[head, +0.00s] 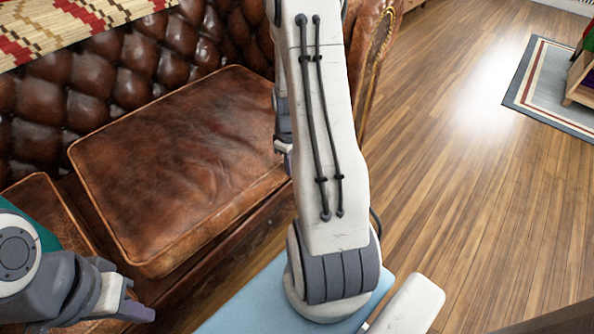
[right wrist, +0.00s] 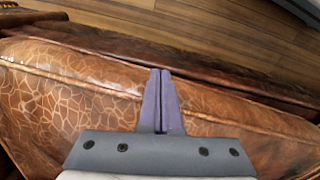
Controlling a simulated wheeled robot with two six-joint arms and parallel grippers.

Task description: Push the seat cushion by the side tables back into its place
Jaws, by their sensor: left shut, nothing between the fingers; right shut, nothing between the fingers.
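The brown leather seat cushion (head: 180,160) lies on the tufted sofa in the head view, turned at an angle, with its front left corner raised above the seat. Its leather and piped edge also fill much of the right wrist view (right wrist: 70,95). My right gripper (right wrist: 160,75) is shut and empty, with its purple fingers over the cushion's edge; I cannot tell whether they touch. In the head view it is mostly hidden behind my right arm at the cushion's right side. My left gripper (head: 138,308) is shut and empty, low at the left, in front of the sofa.
A second seat cushion (head: 42,205) lies to the left, partly under my left arm. The tufted backrest (head: 110,75) carries a patterned throw (head: 60,28). The sofa's armrest (head: 372,55) stands at the right. The wood floor (head: 460,180) is open towards a rug (head: 535,95).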

